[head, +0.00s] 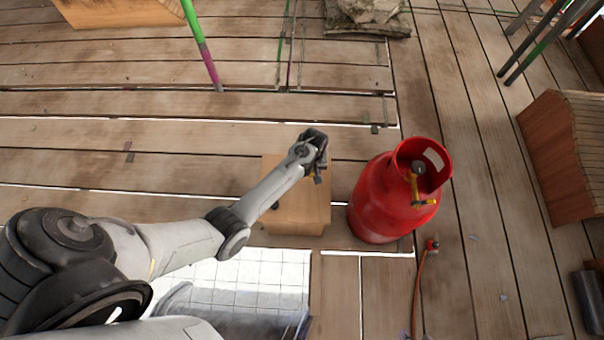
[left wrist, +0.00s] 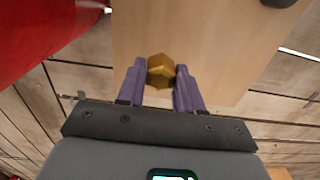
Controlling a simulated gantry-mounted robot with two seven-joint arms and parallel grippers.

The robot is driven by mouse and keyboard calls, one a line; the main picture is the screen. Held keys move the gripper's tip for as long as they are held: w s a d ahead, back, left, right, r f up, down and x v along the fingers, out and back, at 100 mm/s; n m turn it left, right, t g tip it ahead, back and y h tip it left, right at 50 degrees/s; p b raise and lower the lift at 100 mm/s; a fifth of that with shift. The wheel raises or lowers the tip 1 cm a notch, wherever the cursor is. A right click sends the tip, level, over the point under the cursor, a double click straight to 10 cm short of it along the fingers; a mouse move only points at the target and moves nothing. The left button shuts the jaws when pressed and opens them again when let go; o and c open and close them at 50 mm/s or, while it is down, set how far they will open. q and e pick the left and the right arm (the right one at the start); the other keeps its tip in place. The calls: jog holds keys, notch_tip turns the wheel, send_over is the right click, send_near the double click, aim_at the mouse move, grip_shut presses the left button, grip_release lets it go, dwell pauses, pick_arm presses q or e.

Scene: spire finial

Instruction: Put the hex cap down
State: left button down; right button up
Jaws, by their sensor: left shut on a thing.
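The hex cap (left wrist: 160,72) is a small gold faceted piece in the left wrist view. My left gripper (left wrist: 160,66) is shut on it, with one purple-grey finger on each side. The cap is over the pale top of a wooden block (left wrist: 210,40); I cannot tell whether it touches it. In the head view, my left gripper (head: 318,172) is above the upper right part of this block (head: 300,215), and the cap is hidden there. My right gripper is in neither view.
A red gas cylinder (head: 375,205) with a yellow valve stands close to the right of the block. A dark piece (left wrist: 280,2) sits at the block top's edge. A hose (head: 418,290) lies on the plank floor. A wooden box (head: 550,160) stands at far right.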

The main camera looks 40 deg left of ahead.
pick_arm(q)
jog(key=a+f, duration=0.1)
jog(key=s+a+f+b, duration=0.1)
jog(key=a, duration=0.1)
jog(key=shift+a+f, duration=0.1)
jog(key=shift+a, duration=0.15)
notch_tip(320, 180, down, 4)
jog(key=b, duration=0.3)
jog(key=shift+b, duration=0.3)
jog(key=c, duration=0.7)
grip_release()
jog(key=shift+f, duration=0.1)
jog(key=shift+c, duration=0.2)
